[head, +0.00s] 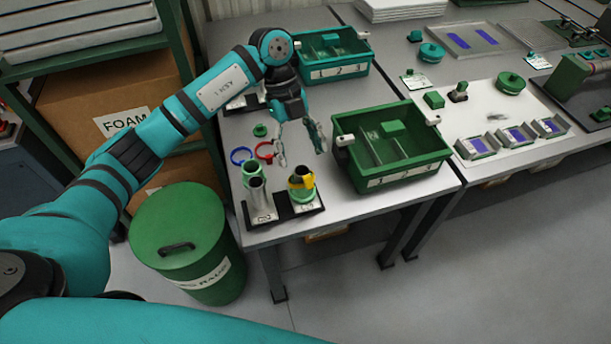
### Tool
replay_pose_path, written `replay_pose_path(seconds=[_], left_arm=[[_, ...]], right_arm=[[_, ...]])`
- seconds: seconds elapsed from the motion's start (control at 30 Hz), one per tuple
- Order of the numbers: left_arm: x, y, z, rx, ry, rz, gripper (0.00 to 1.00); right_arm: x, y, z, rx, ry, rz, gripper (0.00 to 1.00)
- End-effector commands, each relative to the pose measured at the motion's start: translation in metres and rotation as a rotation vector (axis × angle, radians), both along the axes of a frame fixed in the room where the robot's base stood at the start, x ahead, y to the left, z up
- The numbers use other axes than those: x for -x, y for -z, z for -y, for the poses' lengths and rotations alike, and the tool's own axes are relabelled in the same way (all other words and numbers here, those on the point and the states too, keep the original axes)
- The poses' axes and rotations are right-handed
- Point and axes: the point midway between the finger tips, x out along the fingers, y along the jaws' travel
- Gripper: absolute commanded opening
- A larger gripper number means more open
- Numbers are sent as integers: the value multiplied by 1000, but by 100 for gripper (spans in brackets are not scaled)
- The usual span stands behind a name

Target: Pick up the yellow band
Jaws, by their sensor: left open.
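The yellow band (308,182) is around the upper part of a short post on the right half of a dark stand (287,211), near the front left corner of the table. My left gripper (301,154) is open and empty, pointing down. Its two fingertips are just above and behind the yellow band in the picture, apart from it as far as I can tell. A green band (251,168) is at the left post (260,197) of the stand. My right gripper is out of view.
A blue ring (241,149) and a red ring (265,143) lie behind the stand, with a green knobbed piece (260,130). A green bin (425,170) stands close to the right, and a teal bin (350,48) behind. A green lidded drum (165,250) stands on the floor.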

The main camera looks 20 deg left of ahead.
Motion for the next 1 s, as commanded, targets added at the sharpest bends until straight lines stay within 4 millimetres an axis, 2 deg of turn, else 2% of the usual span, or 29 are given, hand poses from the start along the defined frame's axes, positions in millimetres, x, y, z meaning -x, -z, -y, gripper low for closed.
replay_pose_path(seconds=[0.13, 0.3, 0.37, 0.53, 0.7, 0.97, 1.0], left_arm=[[7, 22, 9, 2, 1, -2, 72], [9, 33, 12, 2, 2, 1, 72], [10, 37, 13, 2, 2, -1, 72], [19, 58, 20, 3, 3, -4, 72], [22, 78, 25, 2, 1, 0, 72], [22, 82, 26, 2, 1, 1, 72], [22, 81, 26, 2, 1, 1, 68]], right_arm=[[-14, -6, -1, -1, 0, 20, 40], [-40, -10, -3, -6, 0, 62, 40], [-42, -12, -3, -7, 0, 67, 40], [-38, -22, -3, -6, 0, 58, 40], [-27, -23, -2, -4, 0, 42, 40], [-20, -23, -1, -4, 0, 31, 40], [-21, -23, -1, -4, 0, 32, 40]])
